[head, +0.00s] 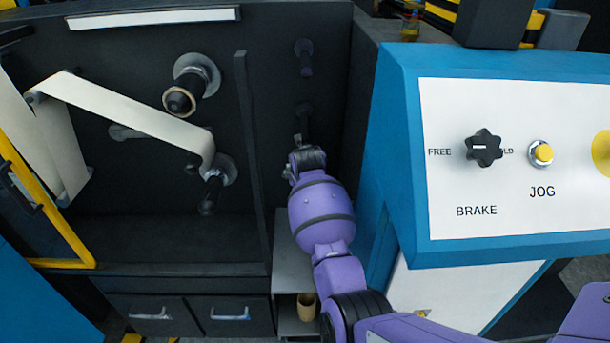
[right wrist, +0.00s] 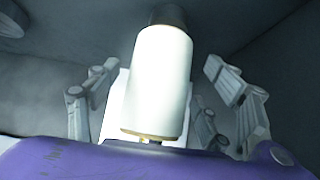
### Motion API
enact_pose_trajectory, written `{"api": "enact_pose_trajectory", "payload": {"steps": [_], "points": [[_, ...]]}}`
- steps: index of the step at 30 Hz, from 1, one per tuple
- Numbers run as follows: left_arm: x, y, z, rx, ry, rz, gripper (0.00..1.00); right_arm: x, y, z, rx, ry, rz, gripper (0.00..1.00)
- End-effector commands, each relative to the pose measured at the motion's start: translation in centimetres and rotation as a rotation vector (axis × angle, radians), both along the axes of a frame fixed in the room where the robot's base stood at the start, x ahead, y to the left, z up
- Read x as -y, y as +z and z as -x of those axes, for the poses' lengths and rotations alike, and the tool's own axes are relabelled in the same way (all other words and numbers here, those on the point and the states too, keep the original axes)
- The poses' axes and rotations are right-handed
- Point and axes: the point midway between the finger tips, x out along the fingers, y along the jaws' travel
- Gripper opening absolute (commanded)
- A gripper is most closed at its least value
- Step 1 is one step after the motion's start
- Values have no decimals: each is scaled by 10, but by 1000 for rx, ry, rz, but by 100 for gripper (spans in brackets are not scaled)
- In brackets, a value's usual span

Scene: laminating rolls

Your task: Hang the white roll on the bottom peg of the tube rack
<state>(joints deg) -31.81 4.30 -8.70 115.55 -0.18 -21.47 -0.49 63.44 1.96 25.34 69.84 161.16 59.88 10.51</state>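The white roll (right wrist: 160,82) shows in the right wrist view, with a brown core edge at its near end and a dark round part at its far end. My right gripper (right wrist: 160,68) is open, with its fingers spread on both sides of the roll and visible gaps to it. In the head view my right gripper (head: 306,158) reaches the narrow bay of the tube rack, and the roll is hidden there. An upper peg (head: 305,57) and a peg below it (head: 304,112) are bare. The bottom peg is not clearly visible. My left gripper is out of view.
The blue control housing (head: 395,130) stands close to the right of my arm. A dark upright divider (head: 250,150) borders the bay on the left. A brown tube (head: 307,307) stands on a low shelf. A web strip (head: 125,115) runs over rollers at left.

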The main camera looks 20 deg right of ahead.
Motion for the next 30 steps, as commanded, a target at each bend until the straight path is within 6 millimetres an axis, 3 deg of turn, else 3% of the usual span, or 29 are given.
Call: {"api": "enact_pose_trajectory", "payload": {"steps": [8,13,30], "points": [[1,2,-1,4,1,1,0,0,-1,1,-3,0,-1,74],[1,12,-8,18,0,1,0,-4,2,13,-1,-1,-1,74],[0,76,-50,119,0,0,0,-34,4,119,3,0,-2,74]]}}
